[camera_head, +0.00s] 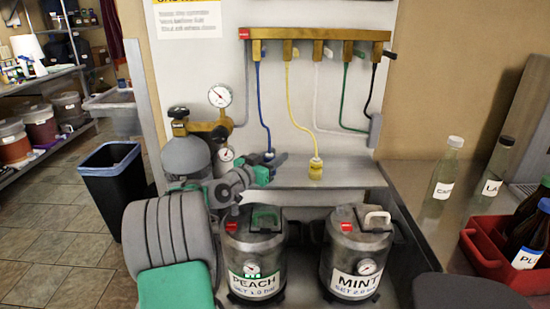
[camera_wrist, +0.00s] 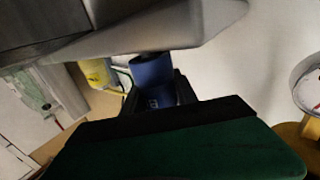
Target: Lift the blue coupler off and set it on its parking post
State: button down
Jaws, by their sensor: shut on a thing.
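The blue coupler (camera_head: 269,156) is at the left end of the grey shelf, at the lower end of the blue hose (camera_head: 261,100). My gripper (camera_head: 274,160) is shut on it from the left. In the wrist view the blue coupler (camera_wrist: 152,80) sits between my dark fingers, close to the shelf's edge (camera_wrist: 150,42). My gripper hides the coupler's lower end, so I cannot tell whether it rests on a post or is clear of the shelf. The blue parking post cannot be made out.
The yellow coupler (camera_head: 316,168) stands on the shelf to the right. Brass gauges (camera_head: 220,97) and a gas cylinder (camera_head: 186,155) are close on the left. The PEACH keg (camera_head: 254,255) and MINT keg (camera_head: 356,255) stand below. The shelf's right part is clear.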

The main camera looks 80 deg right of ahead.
jog(key=shift+f+b, duration=0.7)
jog(key=shift+b, duration=0.6)
dwell(0.8)
jog(key=c, duration=0.9)
grip_release()
jog(key=shift+o, duration=0.4)
jog(key=o, duration=0.6)
jog(key=shift+r, duration=0.1)
notch_tip(320, 180, up, 7)
jog(key=p, duration=0.3)
jog(key=shift+r, duration=0.2)
